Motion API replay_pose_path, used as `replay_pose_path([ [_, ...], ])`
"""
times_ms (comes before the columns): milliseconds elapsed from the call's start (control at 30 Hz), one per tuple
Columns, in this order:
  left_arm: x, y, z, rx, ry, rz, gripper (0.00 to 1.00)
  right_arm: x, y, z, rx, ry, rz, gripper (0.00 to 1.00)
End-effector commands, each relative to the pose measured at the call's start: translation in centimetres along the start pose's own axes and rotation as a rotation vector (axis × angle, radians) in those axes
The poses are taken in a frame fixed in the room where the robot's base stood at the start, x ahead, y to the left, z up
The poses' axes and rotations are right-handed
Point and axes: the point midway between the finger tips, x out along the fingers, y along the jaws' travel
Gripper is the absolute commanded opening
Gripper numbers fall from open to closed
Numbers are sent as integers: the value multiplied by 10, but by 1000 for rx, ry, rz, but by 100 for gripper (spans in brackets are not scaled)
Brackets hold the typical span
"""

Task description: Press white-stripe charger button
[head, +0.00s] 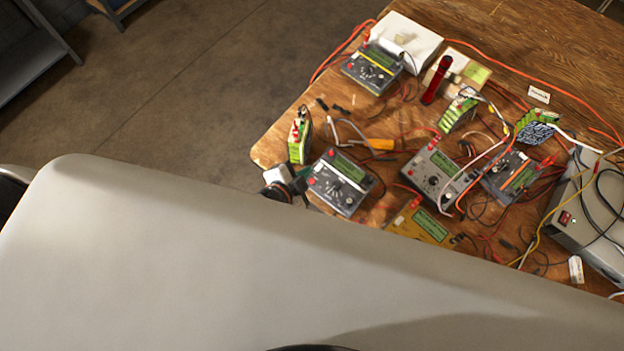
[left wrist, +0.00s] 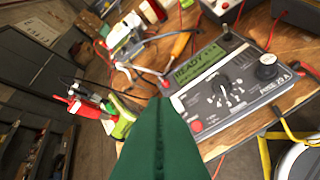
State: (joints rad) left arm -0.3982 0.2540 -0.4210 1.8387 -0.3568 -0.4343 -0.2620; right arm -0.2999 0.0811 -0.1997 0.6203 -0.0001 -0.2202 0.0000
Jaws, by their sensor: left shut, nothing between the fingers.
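The charger with a white stripe (head: 340,183) lies near the table's left front edge in the head view. In the left wrist view the grey charger (left wrist: 245,88) fills the right side, with a lit green display, a round dial and a black knob. A red button (left wrist: 197,126) shows on its near left corner. My left gripper (head: 300,184) is shut and empty, close to the charger's left side; its green fingers (left wrist: 161,125) also show in the left wrist view. Whether it touches the charger is unclear. My right gripper is not in view.
Other chargers stand close by: a yellow-striped one (head: 372,68), a grey one (head: 432,173) and an orange-striped one (head: 511,177). A green battery pack (head: 299,137) stands behind my left gripper. Wires and an orange-handled tool (head: 377,144) lie around. A power supply (head: 580,225) stands right.

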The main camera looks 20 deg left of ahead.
Motion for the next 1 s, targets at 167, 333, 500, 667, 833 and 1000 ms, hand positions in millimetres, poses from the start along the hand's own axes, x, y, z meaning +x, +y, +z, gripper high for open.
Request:
replay_pose_path([
  [167, 17, -14, -14, 0, 0, -1, 0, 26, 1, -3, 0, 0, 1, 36],
  [333, 34, -26, -26, 0, -1, 0, 0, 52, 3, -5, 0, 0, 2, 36],
  [500, 48, -36, -36, -1, 0, 0, 0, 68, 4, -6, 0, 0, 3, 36],
  [667, 56, -41, -41, -1, 1, 0, 0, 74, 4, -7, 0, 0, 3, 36],
  [833, 56, -41, -41, -1, 0, 0, 0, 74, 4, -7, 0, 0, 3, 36],
  [1000, 56, -41, -40, -1, 0, 0, 0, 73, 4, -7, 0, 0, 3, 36],
])
